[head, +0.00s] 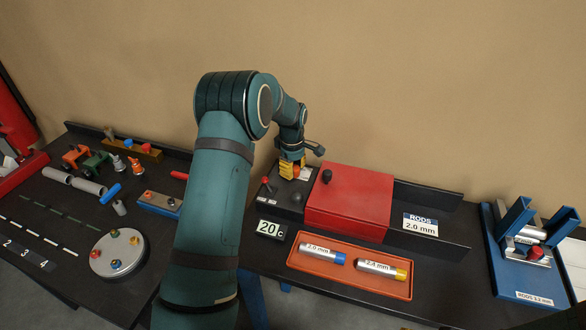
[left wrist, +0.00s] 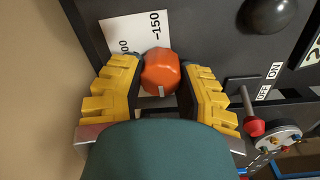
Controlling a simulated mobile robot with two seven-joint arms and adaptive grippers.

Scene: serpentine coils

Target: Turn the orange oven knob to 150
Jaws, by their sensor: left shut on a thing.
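The orange oven knob (left wrist: 162,72) sits between the yellow fingers of my left gripper (left wrist: 160,78) in the left wrist view. The gripper is shut on it. A white scale card (left wrist: 135,30) beside the knob reads 150, with another number partly hidden by a finger. A short pale mark shows on the knob's lower edge in that view, on the side away from the card. In the head view, my left gripper (head: 292,168) reaches down to the black control panel (head: 284,206) left of the red oven box (head: 348,200). My right gripper is not in view.
A red-tipped switch lever (left wrist: 252,124) marked OFF and ON stands close to the right finger. A black dome (left wrist: 268,14) is on the panel. A display (head: 271,228) reads 20 C. An orange tray (head: 350,285) with two rods lies in front.

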